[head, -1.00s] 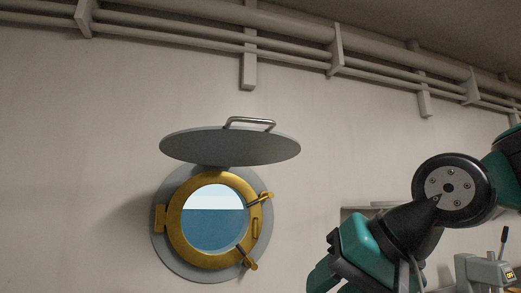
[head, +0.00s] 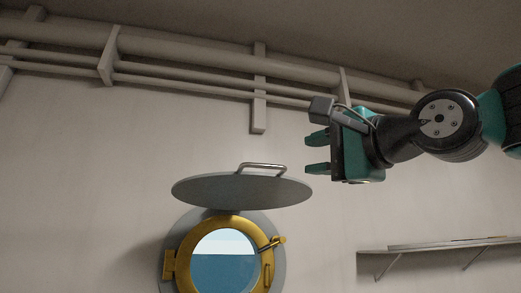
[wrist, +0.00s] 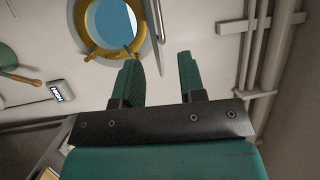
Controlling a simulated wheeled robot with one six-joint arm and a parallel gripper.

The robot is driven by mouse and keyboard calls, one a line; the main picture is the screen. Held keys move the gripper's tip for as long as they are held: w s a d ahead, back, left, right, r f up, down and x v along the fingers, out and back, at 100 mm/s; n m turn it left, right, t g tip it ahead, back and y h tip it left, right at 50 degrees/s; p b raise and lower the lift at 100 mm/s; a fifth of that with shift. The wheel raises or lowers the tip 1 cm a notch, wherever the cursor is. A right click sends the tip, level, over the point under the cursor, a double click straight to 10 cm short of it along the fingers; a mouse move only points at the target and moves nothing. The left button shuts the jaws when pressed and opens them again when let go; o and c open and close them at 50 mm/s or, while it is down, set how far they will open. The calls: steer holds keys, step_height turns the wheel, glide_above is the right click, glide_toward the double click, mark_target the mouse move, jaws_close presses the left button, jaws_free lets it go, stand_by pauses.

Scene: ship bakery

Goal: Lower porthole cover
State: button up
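The porthole cover (head: 240,190) is a round grey disc hinged above the porthole. It stands raised, sticking out from the wall, with a metal bar handle (head: 262,167) on its upper side. Below it is the brass porthole ring (head: 262,254) with glass showing sea and sky. In the wrist view the ring (wrist: 106,52) is at the top and the cover (wrist: 153,22) shows edge-on beside it. My gripper (head: 318,153) is open and empty, right of the cover and a little above its level, fingers pointing left. The wrist view shows the two fingers (wrist: 160,75) apart.
Pipes (head: 200,66) run along the upper wall on brackets. A wall shelf (head: 440,244) is at the lower right, below my arm. A small sign (wrist: 61,91) shows in the wrist view. The wall left of the cover is clear.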

mark_target(267, 165)
steer(key=p+x, duration=1)
steer(key=x, duration=0.4)
steer(key=shift+w+a+f+p, duration=0.15)
steer(key=shift+w+a+p, duration=0.2)
steer(key=shift+w, duration=0.1)
jaws_close()
